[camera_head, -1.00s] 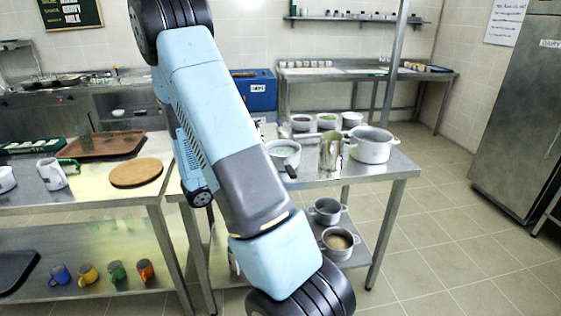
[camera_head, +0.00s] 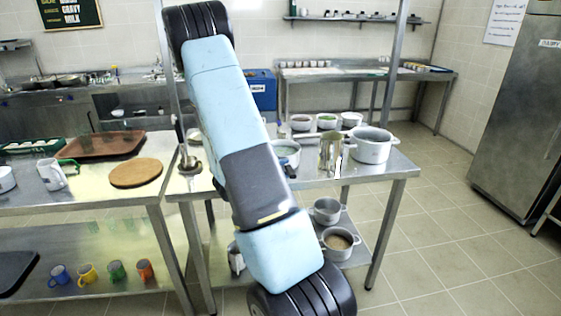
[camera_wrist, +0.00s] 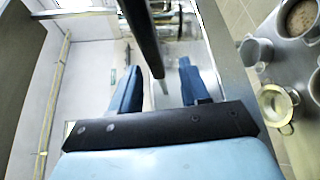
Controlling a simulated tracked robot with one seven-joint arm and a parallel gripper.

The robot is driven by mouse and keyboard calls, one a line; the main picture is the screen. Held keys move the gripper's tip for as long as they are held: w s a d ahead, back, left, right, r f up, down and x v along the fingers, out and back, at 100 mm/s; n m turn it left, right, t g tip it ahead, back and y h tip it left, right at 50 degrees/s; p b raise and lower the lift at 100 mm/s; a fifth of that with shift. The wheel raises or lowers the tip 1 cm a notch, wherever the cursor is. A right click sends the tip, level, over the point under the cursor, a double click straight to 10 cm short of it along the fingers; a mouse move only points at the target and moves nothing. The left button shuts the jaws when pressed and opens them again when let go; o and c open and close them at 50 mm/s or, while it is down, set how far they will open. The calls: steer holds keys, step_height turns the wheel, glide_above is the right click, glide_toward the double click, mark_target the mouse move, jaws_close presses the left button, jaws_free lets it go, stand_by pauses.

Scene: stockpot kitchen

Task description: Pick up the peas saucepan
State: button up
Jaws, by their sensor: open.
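A steel saucepan (camera_head: 287,149) with a dark handle and pale green contents stands on the middle table, partly hidden behind my arm in the head view. Behind it, a small pot with bright green contents (camera_head: 327,121) stands among similar pots. I cannot tell for certain which one holds the peas. My gripper (camera_wrist: 159,68) shows in the wrist view with two blue fingers apart. A long dark bar (camera_wrist: 142,35) runs between the fingers in that picture; I cannot tell what it is. My gripper is not visible in the head view.
A tall steel pot (camera_head: 331,153) and a wide pot (camera_head: 372,145) stand right of the saucepan. Pots sit on the lower shelf, one with brown contents (camera_head: 338,241). A wooden board (camera_head: 136,172) lies on the left table. A metal post rises behind the middle table.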

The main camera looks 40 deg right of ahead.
steer(key=d, duration=0.4)
steer(key=shift+s+d+f, duration=0.1)
steer(key=shift+s+f, duration=0.05)
steer(key=shift+s, duration=0.15)
jaws_close()
stand_by(1.1)
